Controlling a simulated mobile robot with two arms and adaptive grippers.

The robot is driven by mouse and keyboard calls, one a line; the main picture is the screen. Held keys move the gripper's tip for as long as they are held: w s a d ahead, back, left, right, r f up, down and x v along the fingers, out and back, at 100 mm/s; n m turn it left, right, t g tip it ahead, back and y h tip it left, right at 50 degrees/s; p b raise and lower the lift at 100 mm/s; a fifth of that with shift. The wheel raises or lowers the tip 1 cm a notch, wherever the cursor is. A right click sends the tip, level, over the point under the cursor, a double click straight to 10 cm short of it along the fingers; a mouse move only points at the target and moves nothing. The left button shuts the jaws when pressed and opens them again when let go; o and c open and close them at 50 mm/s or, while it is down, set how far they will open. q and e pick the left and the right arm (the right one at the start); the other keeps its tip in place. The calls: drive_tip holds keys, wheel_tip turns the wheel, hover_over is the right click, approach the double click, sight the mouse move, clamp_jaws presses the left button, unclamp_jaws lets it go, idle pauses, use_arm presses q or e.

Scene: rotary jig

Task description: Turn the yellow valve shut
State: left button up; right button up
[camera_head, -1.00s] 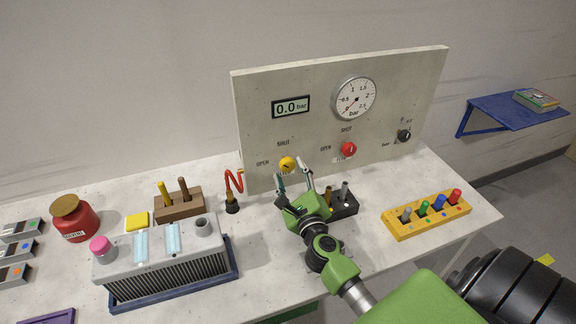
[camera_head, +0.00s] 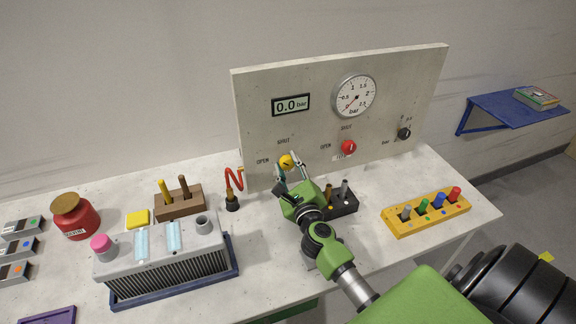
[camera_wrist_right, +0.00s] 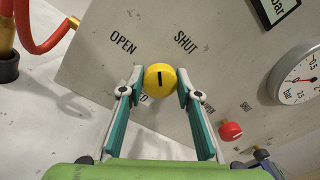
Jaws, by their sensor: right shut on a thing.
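The yellow valve (camera_head: 286,161) is a round knob low on the left part of the upright grey panel (camera_head: 400,85). OPEN is printed to its left and SHUT above it. In the right wrist view the yellow valve (camera_wrist_right: 160,77) has a dark mark on its face, and the mark's exact heading against the labels is hard to tell. My right gripper (camera_head: 291,163) is at the valve, and in the right wrist view its two fingertips (camera_wrist_right: 160,86) are shut on the knob's two sides. My left gripper is not in view.
A red knob (camera_head: 348,147) and a small black knob (camera_head: 404,133) are to the right on the panel. A red hose (camera_head: 233,179) stands left of the gripper. A dark holder (camera_head: 345,205) is close beside it. The display (camera_head: 290,106) reads 0.0 bar.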

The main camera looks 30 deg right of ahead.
drive_tip(key=m+p, duration=0.3)
drive_tip(key=m, duration=0.2)
drive_tip(key=shift+r, duration=0.15)
drive_tip(key=m+p, duration=0.2)
drive_tip(key=m, duration=0.2)
drive_tip(key=shift+d+g+y, duration=0.15)
drive_tip(key=shift+g+y, duration=0.15)
drive_tip(key=shift+g, duration=0.1)
idle(0.4)
drive_tip(key=o, duration=1.1)
drive_tip(key=shift+s, duration=0.1)
